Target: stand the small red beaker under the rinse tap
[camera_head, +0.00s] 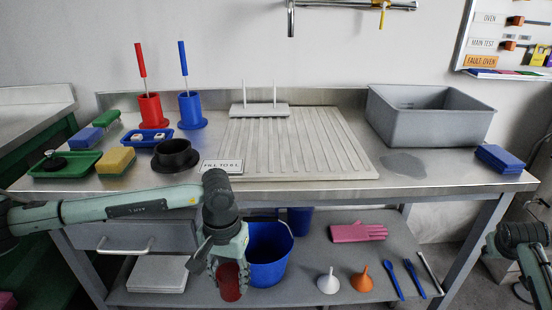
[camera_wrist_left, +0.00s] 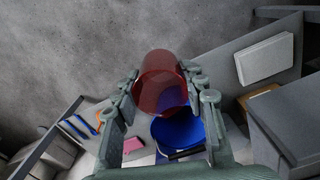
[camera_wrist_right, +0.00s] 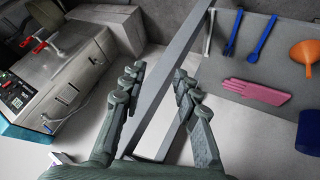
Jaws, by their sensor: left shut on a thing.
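The small red beaker (camera_head: 231,284) is translucent red and is held in my left gripper (camera_head: 229,268), in front of the bench and below its top. In the left wrist view the beaker (camera_wrist_left: 160,82) sits between the fingers of my left gripper (camera_wrist_left: 163,98), which are shut on it. The rinse tap (camera_head: 291,20) is a metal spout hanging from a wall pipe at the top of the head view, far above and behind the beaker. My right gripper (camera_wrist_right: 158,82) has its fingers apart and is empty. It points down beside the shelf edge.
A ribbed draining board (camera_head: 300,150) covers the bench middle, with a peg rack (camera_head: 260,109) behind it. A grey basin (camera_head: 430,115) stands right. A black ring holder (camera_head: 175,155) and sponges stand left. A blue bucket (camera_head: 268,262) is on the lower shelf.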

